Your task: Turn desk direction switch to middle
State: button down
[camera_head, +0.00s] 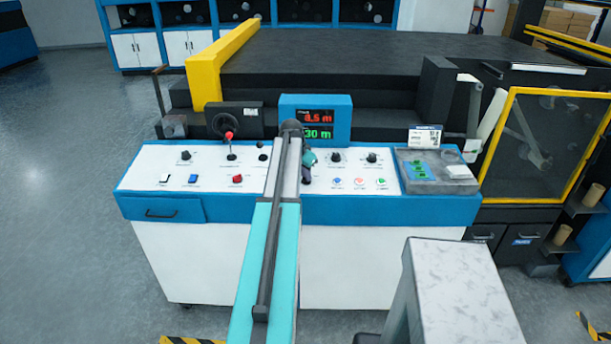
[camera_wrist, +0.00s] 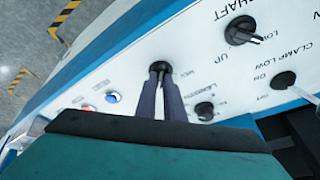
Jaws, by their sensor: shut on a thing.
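My gripper (camera_head: 308,168) is over the middle of the white control panel in the head view, partly behind my own arm. In the wrist view its two dark fingers (camera_wrist: 159,80) are shut on a small black knob (camera_wrist: 158,66). The label beside this knob is partly covered, so I cannot read that it is the desk direction switch. The fingers hide most of the knob, and its pointing direction cannot be told.
A blue button (camera_wrist: 112,97) is left. A display (camera_head: 316,120) rises behind the panel; a grey tray (camera_head: 407,160) sits right.

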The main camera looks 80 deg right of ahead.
jog(key=n+b, duration=0.1)
jog(key=n, duration=0.1)
jog(key=n+b, duration=0.1)
jog(key=n, duration=0.1)
jog(key=shift+s+a+f+t, duration=0.1)
jog(key=shift+s+f+t, duration=0.1)
jog(key=shift+t, duration=0.2)
jog(key=shift+n+t+b, duration=0.6)
jog(key=shift+n+b, duration=0.05)
jog(key=shift+n, duration=1.45)
jog(key=c, duration=1.9)
grip_release()
jog(key=shift+o, duration=0.2)
jog(key=shift+r, duration=0.25)
jog(key=b+v, duration=0.3)
jog(key=v, duration=1)
jog(key=shift+a, duration=0.3)
